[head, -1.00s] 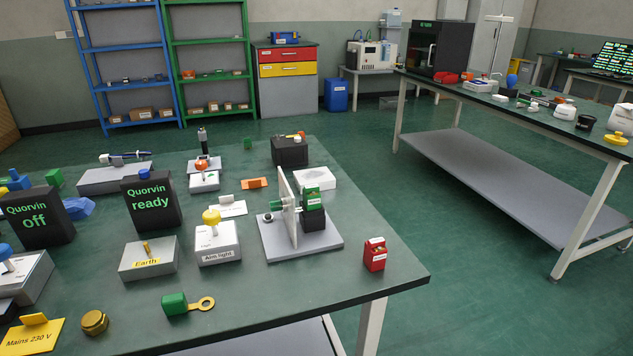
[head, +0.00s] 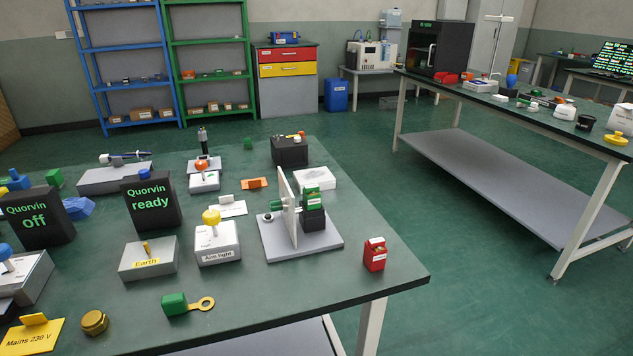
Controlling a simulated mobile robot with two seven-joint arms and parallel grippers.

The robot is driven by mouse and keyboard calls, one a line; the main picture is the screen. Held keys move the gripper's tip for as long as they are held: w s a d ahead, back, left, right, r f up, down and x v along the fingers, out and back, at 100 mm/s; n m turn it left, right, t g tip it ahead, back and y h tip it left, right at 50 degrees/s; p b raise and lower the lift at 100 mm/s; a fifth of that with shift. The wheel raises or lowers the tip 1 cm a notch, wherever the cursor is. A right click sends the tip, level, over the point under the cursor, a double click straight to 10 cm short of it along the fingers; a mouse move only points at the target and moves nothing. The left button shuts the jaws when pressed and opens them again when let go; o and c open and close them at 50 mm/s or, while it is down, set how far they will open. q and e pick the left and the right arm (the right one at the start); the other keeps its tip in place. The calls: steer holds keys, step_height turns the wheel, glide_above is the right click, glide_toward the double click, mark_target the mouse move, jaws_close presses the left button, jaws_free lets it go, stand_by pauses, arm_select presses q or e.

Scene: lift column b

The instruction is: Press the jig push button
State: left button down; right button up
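A jig-like fixture has a grey base plate (head: 322,246) near the right end of the near table. An upright white plate (head: 288,208) stands on it, with a black block bearing a green part (head: 313,198) on its right side. On the left side of the white plate a small green round part (head: 276,206) sticks out, with a small dark round knob (head: 267,217) just beside and below it. I cannot tell for certain which of these is the push button. No label names it. Neither of my grippers is in view.
A white "Arm light" switch box (head: 217,244) and an "Earth" box (head: 148,259) stand left of the fixture. A small red box (head: 375,254) stands to its right near the table edge. A green tag with a yellow ring (head: 187,303) lies in front.

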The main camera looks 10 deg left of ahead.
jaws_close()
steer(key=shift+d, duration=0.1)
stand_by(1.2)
